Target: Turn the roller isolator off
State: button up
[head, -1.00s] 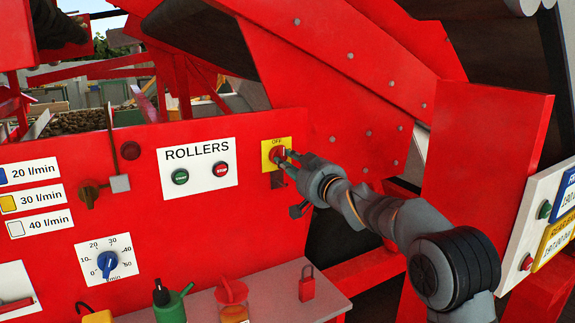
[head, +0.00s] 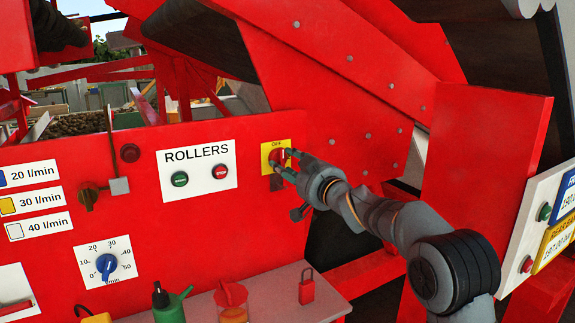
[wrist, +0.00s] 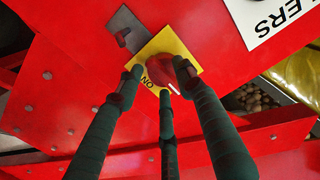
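The roller isolator is a red rotary knob (head: 276,155) on a yellow plate (head: 268,147) marked OFF at the top, right of the ROLLERS panel. In the wrist view the red knob (wrist: 160,67) sits on the tilted yellow plate (wrist: 178,45), with ON readable at its lower left. A small white mark shows at the knob's lower right, apart from ON. My gripper (head: 286,163) is at the knob. Its three dark green fingers (wrist: 160,76) are spread around the knob, the right one very close; contact is unclear. The middle finger hides part of the plate.
The ROLLERS panel (head: 197,169) has a green button and a red stop button. A grey shelf (head: 285,300) below holds a red padlock (head: 306,287), a green oil can (head: 169,304) and a red-topped container (head: 231,299). A blue flow dial (head: 106,264) is at lower left.

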jog(key=v, duration=1.2)
jog(key=x, duration=1.2)
dwell(0.4)
